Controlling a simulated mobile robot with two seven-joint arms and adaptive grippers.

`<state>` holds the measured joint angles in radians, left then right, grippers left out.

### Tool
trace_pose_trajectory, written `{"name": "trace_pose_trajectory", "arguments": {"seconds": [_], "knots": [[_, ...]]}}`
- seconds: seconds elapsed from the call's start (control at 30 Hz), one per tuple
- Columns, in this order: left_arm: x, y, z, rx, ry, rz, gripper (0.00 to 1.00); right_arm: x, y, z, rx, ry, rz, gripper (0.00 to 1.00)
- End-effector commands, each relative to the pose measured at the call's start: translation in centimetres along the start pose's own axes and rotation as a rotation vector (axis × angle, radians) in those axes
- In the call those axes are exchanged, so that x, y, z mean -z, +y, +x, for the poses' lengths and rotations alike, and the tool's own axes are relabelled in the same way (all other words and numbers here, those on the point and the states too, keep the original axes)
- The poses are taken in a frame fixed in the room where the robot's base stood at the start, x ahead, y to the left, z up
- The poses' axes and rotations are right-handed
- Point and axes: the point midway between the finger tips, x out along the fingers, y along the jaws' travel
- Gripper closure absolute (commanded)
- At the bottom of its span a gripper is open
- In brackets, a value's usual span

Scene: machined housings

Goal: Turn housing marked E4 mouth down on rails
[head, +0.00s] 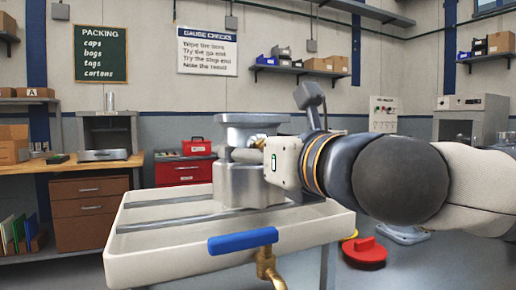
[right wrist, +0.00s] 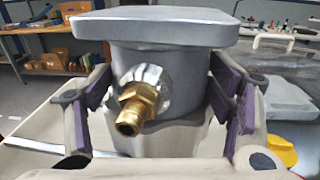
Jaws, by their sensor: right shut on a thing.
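A grey metal housing (head: 252,120) is above the white tray, its square flange level and on top. A brass fitting (right wrist: 137,108) sticks out of its side towards the wrist camera. My right gripper (right wrist: 165,105) is shut on the housing's round body, one purple-padded finger on each side. Below it in the head view, a wider grey metal body (head: 238,187) stands over the rails (head: 165,222); I cannot tell whether it is part of the same housing. No E4 mark is readable and the mouth is hidden. My left gripper is out of view.
The white tray (head: 200,262) has a blue handle (head: 243,240) and a brass tap (head: 266,268) at its front. Its left part is clear. A red toolbox (head: 197,147) and a wooden bench (head: 85,165) stand behind. A red object (head: 364,252) lies right of the tray.

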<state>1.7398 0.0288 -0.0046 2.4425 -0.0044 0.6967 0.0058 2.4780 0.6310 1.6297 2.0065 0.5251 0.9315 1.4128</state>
Motion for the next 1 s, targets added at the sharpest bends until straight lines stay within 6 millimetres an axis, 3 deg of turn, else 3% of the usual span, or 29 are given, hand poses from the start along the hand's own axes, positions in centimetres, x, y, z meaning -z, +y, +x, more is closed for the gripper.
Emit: {"name": "trace_pose_trajectory", "arguments": {"seconds": [0.07, 0.1, 0.2, 0.6, 1.0], "knots": [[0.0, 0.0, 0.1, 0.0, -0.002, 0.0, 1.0, -0.1, 0.0, -0.1, 0.0, -0.007, -0.001, 0.86], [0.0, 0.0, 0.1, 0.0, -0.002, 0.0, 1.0, -0.1, 0.0, -0.1, 0.0, -0.007, -0.001, 0.23], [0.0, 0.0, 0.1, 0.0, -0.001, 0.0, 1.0, -0.1, 0.0, -0.1, 0.0, -0.006, -0.001, 0.02], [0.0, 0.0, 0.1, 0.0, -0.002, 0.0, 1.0, 0.2, 0.0, -0.5, 0.0, 0.002, 0.0, 0.02], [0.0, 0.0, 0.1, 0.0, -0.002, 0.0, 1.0, 0.1, 0.0, -10.2, 0.001, -0.004, -0.002, 0.02]]}}
